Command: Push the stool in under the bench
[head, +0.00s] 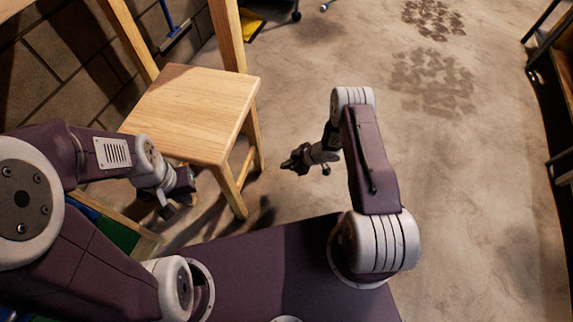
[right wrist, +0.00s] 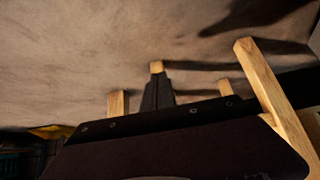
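The wooden stool (head: 195,112) stands upright on the floor, left of centre in the head view. Its square seat hides the lower parts of two wooden posts, which look like bench legs (head: 228,35). A corner of the bench top (head: 12,7) appears to show at the upper left. My left gripper (head: 178,196) is low beside the stool's near-left side; its opening and any contact are unclear. My right gripper (head: 290,163) is right of the stool, apart from it, fingers together and empty. In the right wrist view its dark fingers (right wrist: 157,93) are closed, with wooden legs (right wrist: 270,92) around.
A block wall (head: 50,75) runs behind the stool at left. A blue-handled tool (head: 172,25) leans there. A shelf or rack (head: 560,75) stands at the far right. The concrete floor (head: 470,180) between is open, with dark damp patches (head: 432,82).

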